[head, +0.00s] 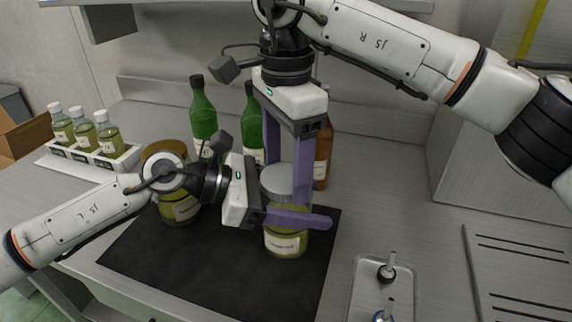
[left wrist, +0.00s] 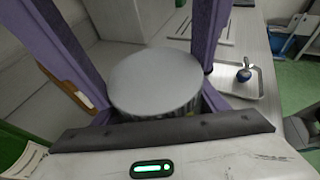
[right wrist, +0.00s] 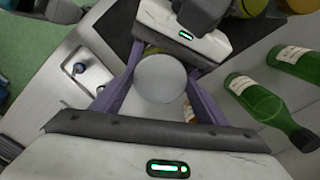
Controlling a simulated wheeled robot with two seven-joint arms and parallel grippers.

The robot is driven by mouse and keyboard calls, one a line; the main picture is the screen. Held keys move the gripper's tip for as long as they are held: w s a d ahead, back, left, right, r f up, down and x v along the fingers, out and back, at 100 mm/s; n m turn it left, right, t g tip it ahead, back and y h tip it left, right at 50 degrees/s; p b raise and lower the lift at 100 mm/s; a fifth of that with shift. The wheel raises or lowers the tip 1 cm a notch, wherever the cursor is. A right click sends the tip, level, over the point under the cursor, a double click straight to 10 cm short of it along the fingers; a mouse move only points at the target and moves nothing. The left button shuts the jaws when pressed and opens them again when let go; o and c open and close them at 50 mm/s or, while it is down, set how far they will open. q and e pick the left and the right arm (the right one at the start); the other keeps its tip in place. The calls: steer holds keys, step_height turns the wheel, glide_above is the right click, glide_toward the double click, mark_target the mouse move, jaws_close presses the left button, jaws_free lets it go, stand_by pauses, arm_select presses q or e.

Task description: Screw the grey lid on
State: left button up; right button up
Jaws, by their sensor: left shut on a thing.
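The grey lid (head: 281,180) sits level on top of a glass jar (head: 285,243) with yellow-green contents and a white label. My left gripper (head: 300,218) comes in from the left and is shut on this jar just below the lid. The lid also shows between its fingers in the left wrist view (left wrist: 155,80). My right gripper (head: 288,180) points straight down from above, with one finger on each side of the lid. The right wrist view shows the lid (right wrist: 161,78) centred between these fingers; whether they touch it is unclear. The jar's thread is hidden.
A second jar (head: 180,211) with an ochre lid stands behind my left arm on the dark mat (head: 170,265). Green bottles (head: 203,112) and a brown bottle (head: 323,155) stand behind. A white rack (head: 125,160) holds small bottles at left. A metal tray (head: 350,295) with stoppers lies at right.

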steer(key=shift+c, duration=0.9)
steer(key=m, duration=0.6)
steer(key=shift+m, duration=0.3)
steer(key=o, duration=1.2)
steer(key=shift+c, duration=0.2)
steer(key=shift+r, duration=2.25)
